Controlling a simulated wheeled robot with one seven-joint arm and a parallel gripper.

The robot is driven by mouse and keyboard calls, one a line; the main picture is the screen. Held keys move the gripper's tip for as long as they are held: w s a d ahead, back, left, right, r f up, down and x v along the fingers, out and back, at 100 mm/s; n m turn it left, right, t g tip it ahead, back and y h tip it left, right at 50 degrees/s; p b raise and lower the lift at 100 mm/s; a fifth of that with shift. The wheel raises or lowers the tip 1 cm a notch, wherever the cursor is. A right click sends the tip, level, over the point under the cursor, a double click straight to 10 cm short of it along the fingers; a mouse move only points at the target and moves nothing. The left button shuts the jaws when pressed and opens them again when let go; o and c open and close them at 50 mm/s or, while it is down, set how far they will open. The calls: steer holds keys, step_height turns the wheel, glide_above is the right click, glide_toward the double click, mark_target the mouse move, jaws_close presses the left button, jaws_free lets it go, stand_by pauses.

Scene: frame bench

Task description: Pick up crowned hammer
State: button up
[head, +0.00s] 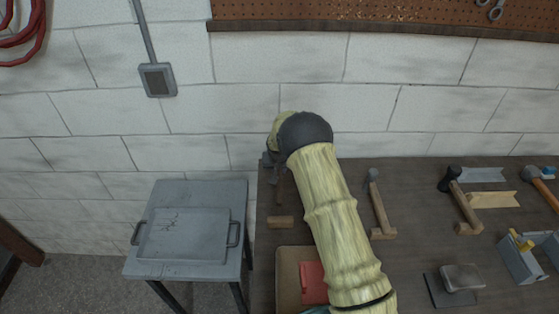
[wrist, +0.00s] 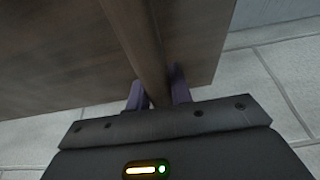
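Several hammers lie on the dark wooden bench (head: 417,270) in the head view. The leftmost hammer (head: 280,187) has a brown handle and a grey head partly covered by my gripper and arm. Another has a grey head and wooden handle (head: 379,208), and another a black head (head: 451,179). An orange-handled one (head: 540,186) lies at the far right. I cannot tell from the heads which is crowned. In the wrist view, my gripper (wrist: 158,92) has a purple finger on each side of a brown handle (wrist: 145,40). Whether both fingers press on it is unclear.
A grey side table with a metal tray (head: 185,236) stands left of the bench. A red item (head: 313,283), a grey block on a dark plate (head: 461,278) and a grey toolbox (head: 522,262) sit near the front. A brick wall (head: 350,110) closes the back.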

jaws_close()
steer(key=shift+r, duration=0.1)
steer(key=shift+r+p, duration=0.4)
steer(key=shift+p, duration=0.05)
step_height(320, 180, up, 10)
steer(key=b, duration=0.3)
steer(key=shift+f, duration=0.2)
steer(key=s+g, duration=0.2)
steer(key=s, duration=0.7)
steer(key=shift+r+b, duration=0.25)
steer(key=shift+b, duration=0.1)
